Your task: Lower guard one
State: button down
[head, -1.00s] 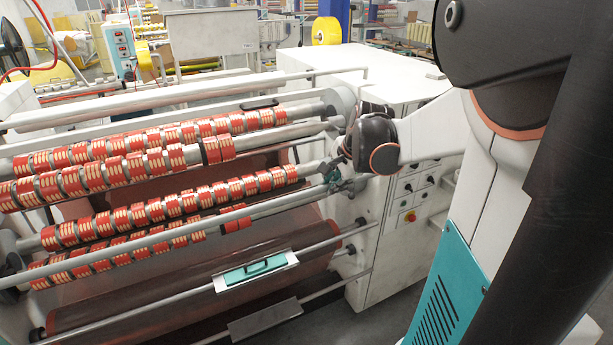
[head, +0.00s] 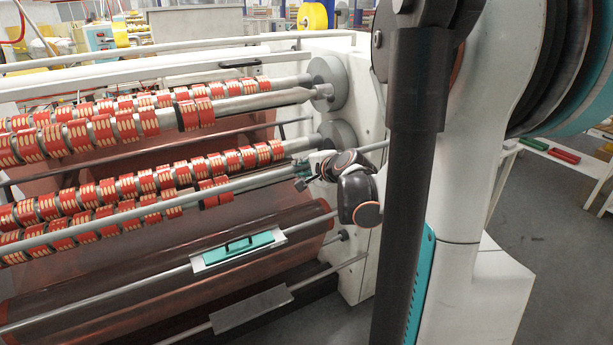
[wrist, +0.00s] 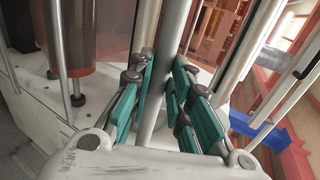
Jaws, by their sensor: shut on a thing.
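The guard bar (head: 110,218), a long grey metal rod, runs across the front of the rewinding machine, before the lower tape rolls. My gripper (head: 303,178) is at the right part of this bar in the head view, with the wrist bent close to the machine's side. In the wrist view the teal fingers of my gripper (wrist: 162,85) lie on both sides of the grey bar (wrist: 172,45) and are shut on it. My wrist hides a short piece of the bar in the head view. No label shows which guard is number one.
Red-and-cream tape rolls (head: 130,185) fill the shafts behind the bar. A lower rod carries a plate with a teal handle (head: 238,247). A large brown roller (head: 150,255) lies below. The machine's white side cabinet (head: 355,270) stands close by my arm. Open floor (head: 545,240) shows at right.

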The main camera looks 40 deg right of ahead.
jog(key=w+f, duration=0.1)
jog(key=w+f+b, duration=0.2)
jog(key=shift+w+d, duration=0.2)
jog(key=shift+d, duration=0.1)
jog(key=shift+b, duration=0.3)
jog(key=c, duration=1.7)
grip_release()
jog(key=shift+o, duration=1.1)
jog(key=shift+w+d+f, duration=0.2)
jog(key=shift+w+d, duration=0.05)
jog(key=shift+w, duration=0.2)
jog(key=shift+s+a+r, duration=0.1)
jog(key=shift+s+r, duration=0.15)
jog(key=v, duration=0.7)
jog(key=shift+s, duration=0.1)
